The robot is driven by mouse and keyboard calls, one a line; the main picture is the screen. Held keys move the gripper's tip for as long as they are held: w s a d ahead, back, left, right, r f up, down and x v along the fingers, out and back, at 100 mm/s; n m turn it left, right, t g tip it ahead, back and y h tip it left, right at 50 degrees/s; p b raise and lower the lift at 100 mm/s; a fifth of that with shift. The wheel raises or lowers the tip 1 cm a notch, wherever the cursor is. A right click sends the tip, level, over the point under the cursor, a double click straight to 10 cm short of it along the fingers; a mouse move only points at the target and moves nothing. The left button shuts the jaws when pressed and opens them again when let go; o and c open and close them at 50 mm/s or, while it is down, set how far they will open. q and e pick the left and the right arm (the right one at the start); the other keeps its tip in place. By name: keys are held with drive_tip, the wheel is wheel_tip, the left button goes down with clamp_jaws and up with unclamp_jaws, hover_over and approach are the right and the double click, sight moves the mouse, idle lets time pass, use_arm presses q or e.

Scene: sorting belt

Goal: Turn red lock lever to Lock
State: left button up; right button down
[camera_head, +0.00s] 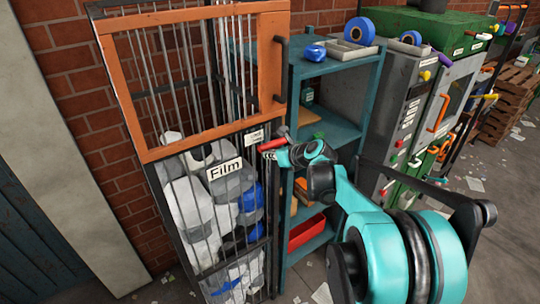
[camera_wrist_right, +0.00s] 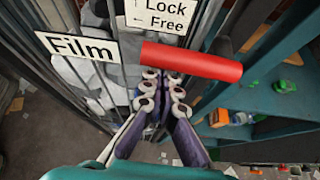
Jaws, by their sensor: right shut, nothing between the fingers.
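The red lock lever (camera_head: 272,144) is on the front of the film cage, near its right edge and below the orange door. In the wrist view the lever (camera_wrist_right: 192,61) lies nearly level, as a thick red bar. A white sign reading Lock and Free (camera_wrist_right: 158,14) is just above it; it also shows in the head view (camera_head: 254,137). My right gripper (camera_wrist_right: 163,88) is shut and empty, with its fingertips just below the lever. I cannot tell whether they touch it. In the head view the fingertips are small beside the lever. My left gripper is not in view.
The cage has an orange-framed door (camera_head: 205,146) and a Film sign (camera_head: 224,169); bags of film lie behind its bars. A teal shelf (camera_head: 330,131) with bins stands close on the right. A green and grey machine (camera_head: 412,105) is beyond it.

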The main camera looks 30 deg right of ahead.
sight(272, 143)
drive_tip(key=shift+r+m, duration=0.3)
wheel_tip(272, 143, up, 2)
drive_tip(key=shift+d+m+y, duration=0.15)
drive_tip(key=shift+m+y, duration=0.85)
drive_tip(key=shift+y, duration=0.2)
drive_tip(key=shift+w+d+r+b, duration=0.1)
drive_tip(key=shift+d+r+b, duration=0.05)
drive_tip(key=shift+r, duration=0.25)
drive_tip(key=shift+d+r+b, duration=0.1)
drive_tip(key=shift+r+b, duration=0.05)
drive_tip(key=shift+r, duration=0.25)
drive_tip(key=d+r+m+y, duration=0.1)
drive_tip(key=d+r, duration=0.3)
drive_tip(key=shift+w+d, duration=0.15)
drive_tip(key=shift+d, duration=0.2)
drive_tip(key=shift+d+r, duration=0.15)
drive_tip(key=shift+d, duration=0.05)
